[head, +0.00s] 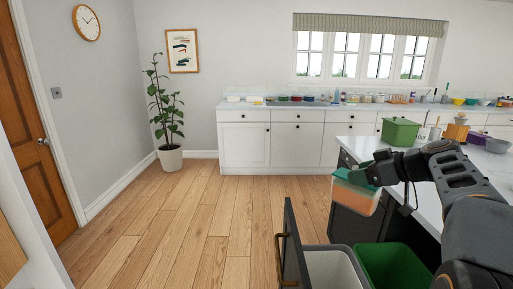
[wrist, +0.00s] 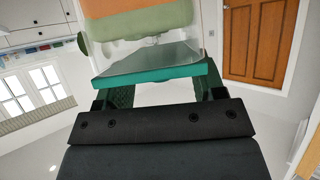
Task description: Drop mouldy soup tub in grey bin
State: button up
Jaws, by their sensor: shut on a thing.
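The soup tub (head: 355,196) is a clear box with orange soup, a green layer and a teal lid. My gripper (head: 377,170) is shut on it at the lid end and holds it in the air. In the wrist view the tub (wrist: 140,12) shows its orange and green contents beyond the teal lid, which sits between the fingers of my gripper (wrist: 160,88). The grey bin (head: 334,268) stands in an open pull-out at the bottom, below and slightly left of the tub. Its bottom is cut off by the frame edge.
A green bin (head: 398,265) stands right beside the grey one. The pull-out's dark front (head: 292,250) with a brass handle rises on the left. A white counter (head: 428,195) with a green pot (head: 400,132) is close by. Wooden floor (head: 200,230) is clear to the left.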

aim_at(359, 191)
jog(key=shift+f+b, duration=1.4)
jog(key=shift+f, duration=1.45)
jog(key=o, duration=1.6)
jog(key=p+v, duration=0.1)
jog(key=v, duration=1.2)
jog(key=shift+s+d+r, duration=0.15)
jog(key=shift+s+r, duration=0.05)
jog(key=shift+s, duration=0.1)
